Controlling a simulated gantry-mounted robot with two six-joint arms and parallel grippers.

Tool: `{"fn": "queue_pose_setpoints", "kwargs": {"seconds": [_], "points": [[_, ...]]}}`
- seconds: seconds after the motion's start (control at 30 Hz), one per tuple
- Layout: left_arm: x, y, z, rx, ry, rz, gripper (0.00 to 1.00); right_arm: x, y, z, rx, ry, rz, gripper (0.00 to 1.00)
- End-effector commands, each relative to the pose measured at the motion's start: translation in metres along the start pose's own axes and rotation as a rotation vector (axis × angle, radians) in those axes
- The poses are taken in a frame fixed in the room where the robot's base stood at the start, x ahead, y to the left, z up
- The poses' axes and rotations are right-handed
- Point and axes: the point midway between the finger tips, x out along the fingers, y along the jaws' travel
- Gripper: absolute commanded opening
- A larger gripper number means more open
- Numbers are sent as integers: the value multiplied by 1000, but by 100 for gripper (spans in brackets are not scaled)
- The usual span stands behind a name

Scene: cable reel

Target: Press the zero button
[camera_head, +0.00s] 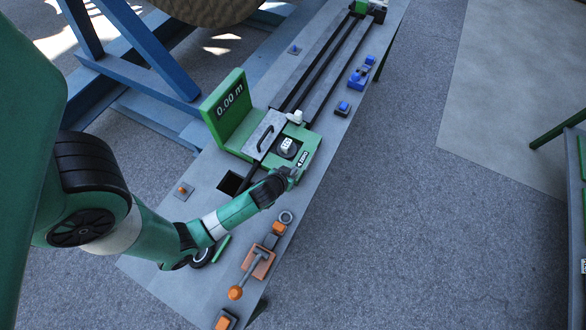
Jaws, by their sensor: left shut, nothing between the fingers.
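The green measuring unit (308,142) sits on the long grey bench, with an upright green display panel (228,105) that reads 0.00 m. A small dark label (303,159) with white lettering is at the unit's near right corner. My left gripper (292,173) is shut and empty, with its tip at that corner, just below the label. The zero button is not clearly seen; the gripper tip may cover it. I cannot tell whether the tip touches it. My right gripper is not in view.
A lever with an orange knob (236,292) and orange blocks stand on the bench's near end. A square opening (230,183) lies left of my gripper. Blue fittings (359,77) sit along the far right edge. Open floor (400,230) lies to the right.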

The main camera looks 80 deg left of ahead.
Motion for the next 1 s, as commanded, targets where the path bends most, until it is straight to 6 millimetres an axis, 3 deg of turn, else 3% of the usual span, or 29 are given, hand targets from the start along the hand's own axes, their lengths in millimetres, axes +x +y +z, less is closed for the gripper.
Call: {"fn": "queue_pose_setpoints", "kwargs": {"seconds": [0.03,0.07,0.27,0.37,0.73,1.0], "points": [[2,-5,17,2,-41,-12,0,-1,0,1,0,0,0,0],[1,-4,16,2,-40,-12,0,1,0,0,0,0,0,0],[-22,-2,-13,4,-24,-5,0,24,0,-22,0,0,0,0],[-39,1,-32,6,-10,2,0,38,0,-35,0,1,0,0],[-118,2,-31,9,-6,4,0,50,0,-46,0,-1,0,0],[-129,1,-30,5,-2,2,0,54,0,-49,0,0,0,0]]}}
